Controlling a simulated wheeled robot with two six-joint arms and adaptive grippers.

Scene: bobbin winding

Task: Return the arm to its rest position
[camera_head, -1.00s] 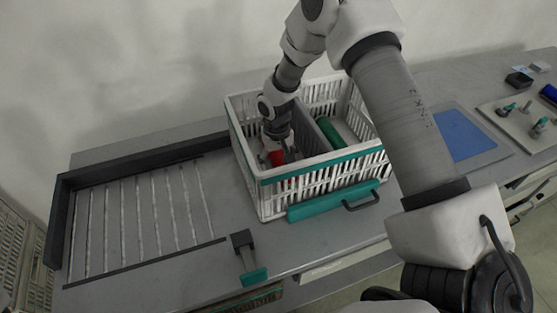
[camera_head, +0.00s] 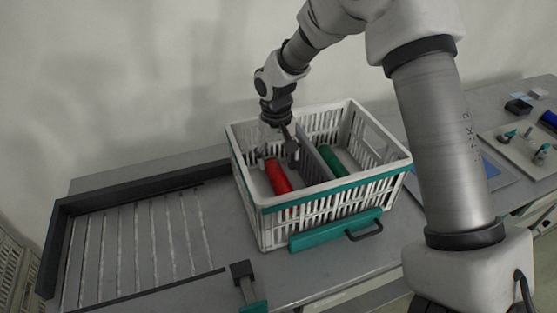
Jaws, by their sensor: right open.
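My right arm comes in from the right and arches over the white crate (camera_head: 262,228). My right gripper (camera_head: 280,158) points down over the crate's left compartment, its fingers apart and empty. A red bobbin (camera_head: 278,177) lies in that left compartment, just below and beside the fingers. A green bobbin (camera_head: 331,160) lies in the right compartment, past a grey divider (camera_head: 322,163). Whether a fingertip touches the red bobbin I cannot tell. My left gripper is not in view.
The crate has a teal front band and a teal block with a dark handle (camera_head: 364,231) before it. A dark-framed slotted rack (camera_head: 140,235) lies to the left. A blue mat (camera_head: 490,168) and a board with small pegs (camera_head: 522,143) lie to the right.

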